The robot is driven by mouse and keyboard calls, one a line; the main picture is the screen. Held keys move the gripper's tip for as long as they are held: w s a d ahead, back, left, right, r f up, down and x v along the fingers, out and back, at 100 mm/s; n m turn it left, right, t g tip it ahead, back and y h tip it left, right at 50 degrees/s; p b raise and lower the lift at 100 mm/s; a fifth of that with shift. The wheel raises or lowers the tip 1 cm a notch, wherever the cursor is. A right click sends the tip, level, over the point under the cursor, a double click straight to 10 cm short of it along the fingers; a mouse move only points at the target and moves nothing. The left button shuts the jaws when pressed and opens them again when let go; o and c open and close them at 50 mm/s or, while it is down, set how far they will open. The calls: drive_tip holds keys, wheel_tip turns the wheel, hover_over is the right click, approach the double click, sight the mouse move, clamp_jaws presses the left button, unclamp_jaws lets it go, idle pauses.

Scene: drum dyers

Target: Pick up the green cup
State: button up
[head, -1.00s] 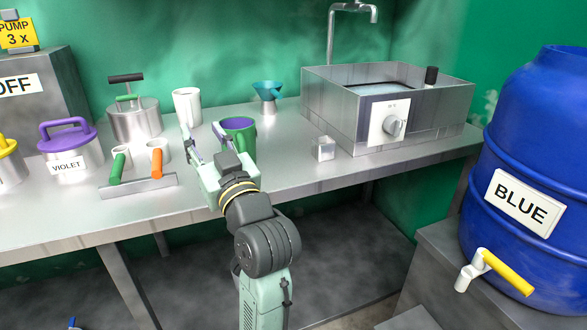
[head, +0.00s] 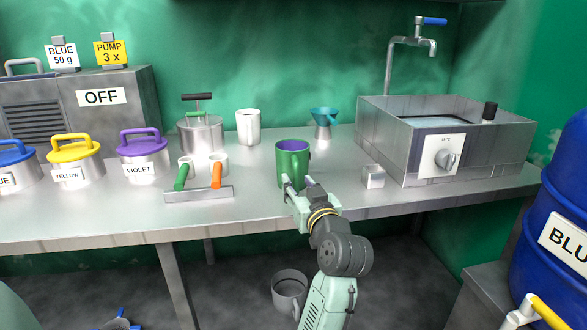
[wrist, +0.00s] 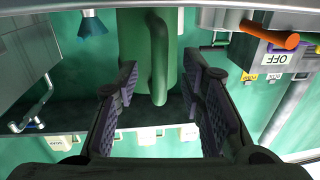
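The green cup (head: 292,163) stands upright on the metal counter and has a purple inside. In the wrist view the green cup (wrist: 132,50) shows upside down, with its handle (wrist: 159,60) facing me between the fingers. My gripper (head: 299,183) is at the near side of the cup, low by its base. In the wrist view my gripper (wrist: 163,90) is open, its two dark ridged pads apart on either side of the handle. I cannot tell whether a finger touches the cup.
A small metal cube (head: 373,177) and the sink (head: 400,150) are to the right. A white mug (head: 248,126) and a teal funnel (head: 324,116) stand behind. A rack with green and orange handles (head: 199,194) and lidded pots (head: 145,158) are to the left. A grey container (head: 289,290) is below.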

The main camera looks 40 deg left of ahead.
drive_tip(key=shift+x, duration=1.3)
drive_tip(key=shift+c, duration=0.5)
clamp_jaws()
